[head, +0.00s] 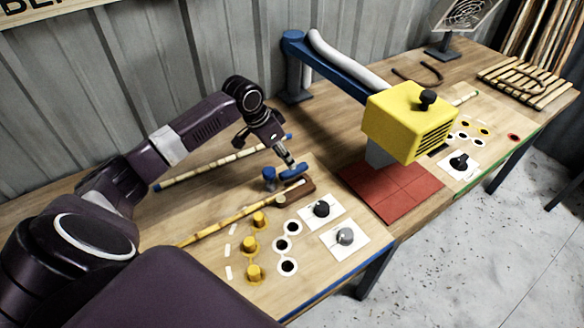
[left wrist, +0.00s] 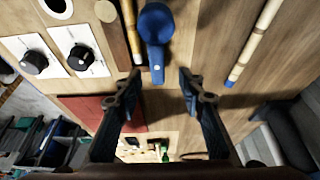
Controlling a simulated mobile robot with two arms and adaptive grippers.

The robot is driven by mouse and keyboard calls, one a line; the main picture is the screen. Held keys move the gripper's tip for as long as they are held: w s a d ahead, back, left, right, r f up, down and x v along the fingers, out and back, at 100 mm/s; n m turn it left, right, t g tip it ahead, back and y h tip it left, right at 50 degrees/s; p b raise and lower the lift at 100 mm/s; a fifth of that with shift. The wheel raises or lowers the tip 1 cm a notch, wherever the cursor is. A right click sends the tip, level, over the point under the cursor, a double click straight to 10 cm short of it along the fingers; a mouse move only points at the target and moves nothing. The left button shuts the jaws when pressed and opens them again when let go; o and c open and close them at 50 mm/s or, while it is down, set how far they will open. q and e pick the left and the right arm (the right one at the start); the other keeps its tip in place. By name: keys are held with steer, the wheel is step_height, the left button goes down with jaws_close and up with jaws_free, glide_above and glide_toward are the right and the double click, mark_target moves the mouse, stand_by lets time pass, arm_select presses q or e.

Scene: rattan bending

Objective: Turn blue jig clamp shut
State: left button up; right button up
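The blue jig clamp (head: 296,174) is on the workbench below my left gripper, by the brown block (head: 304,190). A short blue post (head: 269,176) stands just to its left. In the left wrist view the clamp (left wrist: 155,22) has a round head and a narrower handle that points toward my gripper. My left gripper (left wrist: 159,80) is open, one finger on each side of the handle's end, with gaps showing on both sides. In the head view my left gripper (head: 288,160) is close above the clamp, and its fingers are small there. My right gripper is not in view.
A rattan pole (head: 220,226) runs to the brown block; another (head: 215,167) with blue ends lies behind. Yellow pegs (head: 249,245) and dial knobs (head: 321,209) stand in front. A yellow machine head (head: 405,115) overhangs the red mat (head: 385,196) to the right.

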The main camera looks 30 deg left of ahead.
mark_target(294, 174)
arm_select(q)
steer(key=x, duration=0.2)
steer(key=p+x, duration=0.1)
steer(key=x, duration=0.2)
steer(key=shift+d+f, duration=0.3)
steer(key=shift+w+f, duration=0.2)
steer(key=shift+f, duration=0.3)
steer(key=shift+s+r, duration=0.1)
steer(key=shift+c, duration=0.2)
jaws_close()
